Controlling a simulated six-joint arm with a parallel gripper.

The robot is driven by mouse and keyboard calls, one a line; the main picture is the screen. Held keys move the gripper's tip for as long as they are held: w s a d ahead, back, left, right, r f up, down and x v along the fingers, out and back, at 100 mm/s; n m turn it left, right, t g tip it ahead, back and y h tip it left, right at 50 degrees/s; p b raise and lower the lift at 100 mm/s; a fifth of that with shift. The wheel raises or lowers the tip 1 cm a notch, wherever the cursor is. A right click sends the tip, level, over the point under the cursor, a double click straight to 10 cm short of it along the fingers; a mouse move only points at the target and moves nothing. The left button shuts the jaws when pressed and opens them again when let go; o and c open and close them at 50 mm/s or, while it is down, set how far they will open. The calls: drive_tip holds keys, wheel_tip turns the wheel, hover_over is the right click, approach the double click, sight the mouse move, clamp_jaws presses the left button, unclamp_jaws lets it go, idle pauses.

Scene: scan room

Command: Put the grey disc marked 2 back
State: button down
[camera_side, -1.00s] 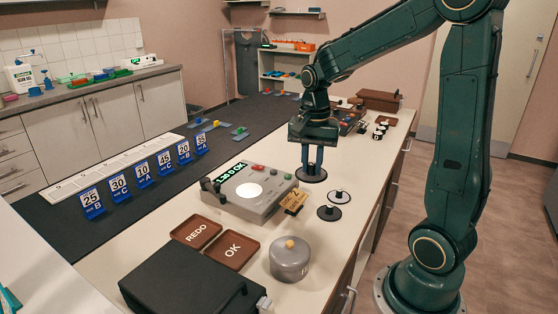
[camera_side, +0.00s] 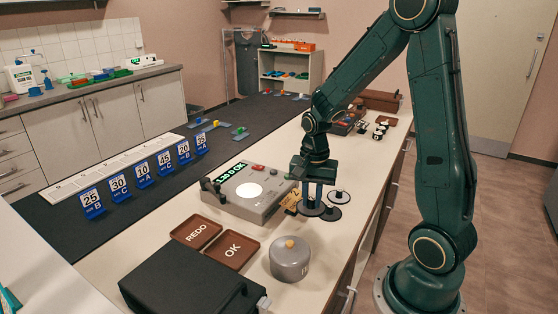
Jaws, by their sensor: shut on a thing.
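My gripper (camera_side: 317,200) is shut on a dark round disc (camera_side: 309,210) at the right of the measuring device. The disc hangs level, low near the bench top; I cannot tell whether it touches anything. Its mark is not readable from here. Two dark round pieces sit just right of it: one (camera_side: 331,214) close beside the held disc, and one with a pale top (camera_side: 340,197) a little behind. The finger tips partly hide the held disc's top.
The grey measuring device (camera_side: 250,190) with a lit display stands left of my gripper, with a small brass-coloured tag (camera_side: 291,200) beside it. REDO (camera_side: 196,231) and OK (camera_side: 232,250) trays and a grey lidded pot (camera_side: 290,262) are nearer. Farther along the bench are small pieces.

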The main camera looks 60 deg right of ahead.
hover_over(309, 238)
wheel_tip(309, 238, down, 7)
drive_tip(key=shift+a+r, duration=0.1)
idle(0.3)
drive_tip(key=shift+f, duration=1.85)
drive_tip(key=shift+f, duration=0.15)
drive_tip(key=c, duration=1.3)
unclamp_jaws()
drive_tip(key=shift+r, duration=6.15)
